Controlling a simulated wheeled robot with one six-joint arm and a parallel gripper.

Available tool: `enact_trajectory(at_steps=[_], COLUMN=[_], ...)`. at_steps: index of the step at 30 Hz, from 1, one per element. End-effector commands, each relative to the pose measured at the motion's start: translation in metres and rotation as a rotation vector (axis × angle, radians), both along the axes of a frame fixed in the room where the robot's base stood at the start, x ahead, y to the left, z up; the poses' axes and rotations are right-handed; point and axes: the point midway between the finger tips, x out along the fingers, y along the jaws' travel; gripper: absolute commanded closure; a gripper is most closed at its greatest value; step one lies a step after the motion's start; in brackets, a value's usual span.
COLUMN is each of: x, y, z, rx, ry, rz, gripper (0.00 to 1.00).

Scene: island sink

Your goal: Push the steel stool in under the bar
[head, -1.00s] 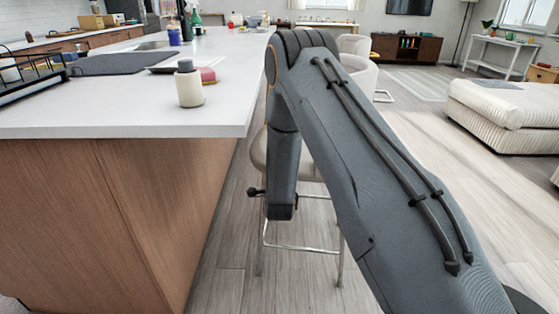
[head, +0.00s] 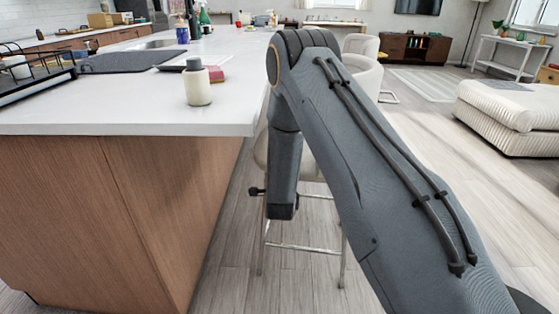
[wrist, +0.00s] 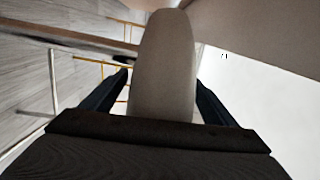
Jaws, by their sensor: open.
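The steel stool (head: 304,247) stands on the floor to the right of the island, upright, with thin metal legs and a cream padded top. My arm hides much of it in the head view. In the wrist view, a cream padded part (wrist: 162,65) stands up between the two dark fingers of my gripper (wrist: 160,90). The fingers are apart, one on each side of it; I cannot tell whether they touch it. My gripper's fingers are hidden in the head view. The bar is the island's white counter (head: 110,110) with wooden side panels.
A cream bottle (head: 198,87) stands near the counter's front right corner, with a sponge (head: 217,75) behind it. Thin gold bars (wrist: 90,62) show beyond the fingers in the wrist view. Cream chairs (head: 362,78) stand farther back. Open floor lies right of my arm.

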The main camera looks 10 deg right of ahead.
Motion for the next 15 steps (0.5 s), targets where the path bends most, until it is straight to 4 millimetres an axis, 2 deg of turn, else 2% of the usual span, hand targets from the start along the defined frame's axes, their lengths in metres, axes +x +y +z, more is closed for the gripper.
enact_trajectory(at_steps=[5,15], x=[-0.014,-0.064], y=[0.005,0.019], z=[0.0,0.0], rx=[0.0,0.0], ry=[0.002,0.002], rz=[0.001,0.004], gripper=[0.2,0.2])
